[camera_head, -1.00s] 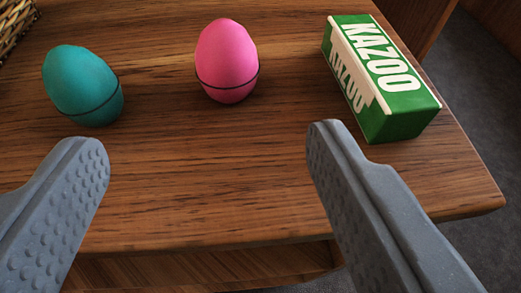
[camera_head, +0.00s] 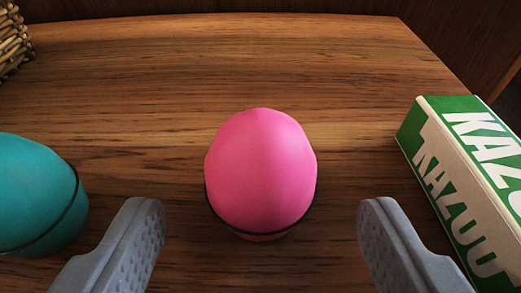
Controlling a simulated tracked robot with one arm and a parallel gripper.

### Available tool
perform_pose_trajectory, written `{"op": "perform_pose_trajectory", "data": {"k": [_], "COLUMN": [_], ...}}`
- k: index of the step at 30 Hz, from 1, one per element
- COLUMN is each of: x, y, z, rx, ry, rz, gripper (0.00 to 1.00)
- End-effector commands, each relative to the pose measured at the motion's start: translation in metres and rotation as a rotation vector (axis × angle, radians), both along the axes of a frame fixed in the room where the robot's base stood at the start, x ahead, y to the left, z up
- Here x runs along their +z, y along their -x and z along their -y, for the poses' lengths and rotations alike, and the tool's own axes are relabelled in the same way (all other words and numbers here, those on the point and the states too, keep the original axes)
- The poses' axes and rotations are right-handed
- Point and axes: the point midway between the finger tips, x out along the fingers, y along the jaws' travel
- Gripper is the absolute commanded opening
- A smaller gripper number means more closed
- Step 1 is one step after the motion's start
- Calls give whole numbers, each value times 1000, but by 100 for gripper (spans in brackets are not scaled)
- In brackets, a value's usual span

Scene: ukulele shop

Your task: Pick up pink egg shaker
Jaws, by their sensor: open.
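The pink egg shaker (camera_head: 261,170) stands on the wooden table in the middle of the view, with a dark band around its lower part. My gripper (camera_head: 260,222) is open and empty. Its left finger is to the left of the pink egg and its right finger to the right, with a gap on each side. Neither finger appears to touch the egg.
A teal egg shaker (camera_head: 36,195) is close to my left finger, cut off by the left edge. A green and white kazoo box (camera_head: 468,185) lies close to my right finger. A wicker basket (camera_head: 14,42) is at the far left. The wooden table (camera_head: 230,60) is clear behind the pink egg.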

Motion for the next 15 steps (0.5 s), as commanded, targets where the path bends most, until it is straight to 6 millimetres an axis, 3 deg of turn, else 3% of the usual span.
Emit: {"op": "perform_pose_trajectory", "data": {"k": [9, 15], "x": [-13, -14], "y": [-38, -43], "z": [1, 1], "rx": [1, 1], "ry": [0, 0], "rz": [0, -1], "gripper": [65, 65]}}
